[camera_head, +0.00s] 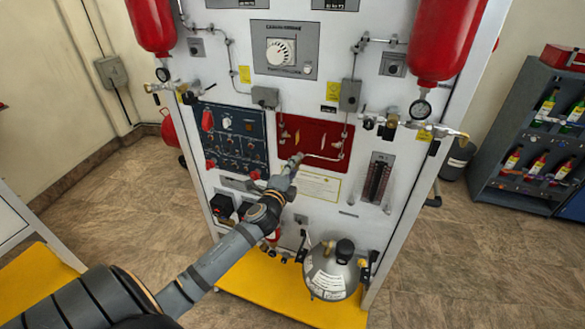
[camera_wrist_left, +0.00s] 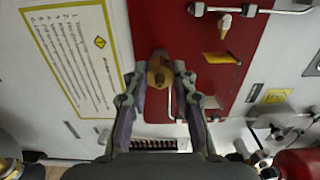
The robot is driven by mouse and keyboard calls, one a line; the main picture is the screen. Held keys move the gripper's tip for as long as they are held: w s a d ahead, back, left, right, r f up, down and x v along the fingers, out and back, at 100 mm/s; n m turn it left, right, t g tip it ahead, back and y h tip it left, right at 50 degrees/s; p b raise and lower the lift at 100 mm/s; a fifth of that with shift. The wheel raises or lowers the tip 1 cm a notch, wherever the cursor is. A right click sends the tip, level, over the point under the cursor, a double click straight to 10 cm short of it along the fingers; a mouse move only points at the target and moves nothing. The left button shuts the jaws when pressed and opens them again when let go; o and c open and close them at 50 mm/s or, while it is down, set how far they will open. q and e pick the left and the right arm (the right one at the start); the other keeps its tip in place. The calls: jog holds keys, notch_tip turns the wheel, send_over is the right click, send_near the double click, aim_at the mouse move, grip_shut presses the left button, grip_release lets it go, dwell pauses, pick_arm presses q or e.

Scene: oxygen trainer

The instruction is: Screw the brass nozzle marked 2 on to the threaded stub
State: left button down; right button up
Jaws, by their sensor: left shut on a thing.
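The brass nozzle (camera_wrist_left: 160,74) shows in the left wrist view between the fingertips of my left gripper (camera_wrist_left: 159,80), in front of the red panel (camera_wrist_left: 222,50). My left gripper is shut on it; I cannot read a number on it. In the head view my left gripper (camera_head: 295,160) reaches the lower left part of the red panel (camera_head: 318,131). The threaded stub is not clearly seen; the nozzle and fingers may hide it. My right gripper is not in view.
A thin metal pipe (camera_head: 325,158) runs along the panel's lower edge. A yellow-bordered instruction sheet (camera_wrist_left: 70,62) is beside the red panel. Red cylinders (camera_head: 445,40) hang at the board's upper sides. A round silver tank (camera_head: 332,272) stands on the yellow base (camera_head: 262,290) below.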

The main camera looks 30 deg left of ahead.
pick_arm(q)
jog(key=shift+w, duration=0.1)
dwell(0.7)
jog(key=shift+x, duration=0.8)
jog(key=shift+r+m+p, duration=0.25)
jog(key=shift+m+p, duration=0.45)
jog(key=shift+p, duration=0.15)
jog(key=shift+m+p, duration=0.3)
jog(key=shift+m, duration=0.3)
jog(key=shift+f+m, duration=0.25)
jog(key=shift+m, duration=0.15)
